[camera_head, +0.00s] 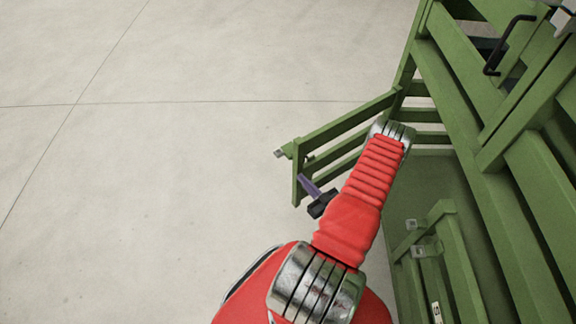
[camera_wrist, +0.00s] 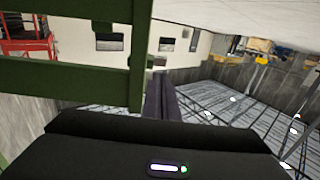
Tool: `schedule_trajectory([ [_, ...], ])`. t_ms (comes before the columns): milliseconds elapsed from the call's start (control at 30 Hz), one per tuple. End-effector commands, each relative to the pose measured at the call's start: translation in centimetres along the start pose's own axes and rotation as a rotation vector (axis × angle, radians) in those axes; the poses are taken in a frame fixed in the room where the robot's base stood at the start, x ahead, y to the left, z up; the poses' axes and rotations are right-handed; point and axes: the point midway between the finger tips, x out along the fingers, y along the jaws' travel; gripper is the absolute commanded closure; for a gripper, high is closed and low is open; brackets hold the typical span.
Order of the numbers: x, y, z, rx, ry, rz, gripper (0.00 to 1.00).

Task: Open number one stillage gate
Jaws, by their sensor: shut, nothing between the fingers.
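A green barred stillage gate (camera_head: 345,122) stands swung out to the left of the green stillage (camera_head: 465,75), over the open floor. A small metal latch piece (camera_head: 279,153) is at its free end. My gripper (camera_head: 304,181) is shut and empty, close to the gate's end post. In the wrist view the dark fingers of my gripper (camera_wrist: 158,82) are together, just right of the gate's green post (camera_wrist: 138,50). Whether they touch it I cannot tell. A second green gate (camera_head: 458,260) with metal latches is at lower right. No gate number is clearly readable.
A black bent handle (camera_head: 508,45) is on the stillage at upper right. Bare concrete floor (camera_head: 130,180) lies free to the left. The wrist view shows a red frame (camera_wrist: 28,35) and a pale wall (camera_wrist: 185,48) far off.

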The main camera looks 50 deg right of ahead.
Motion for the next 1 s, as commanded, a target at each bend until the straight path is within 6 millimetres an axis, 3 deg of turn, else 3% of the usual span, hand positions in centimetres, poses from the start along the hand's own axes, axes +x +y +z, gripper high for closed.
schedule_trajectory([
  [700,8.6,-0.1,0.0,-0.002,0.001,-0.003,1.00],
  [1000,9.9,0.0,0.0,-0.001,0.000,0.000,1.00],
])
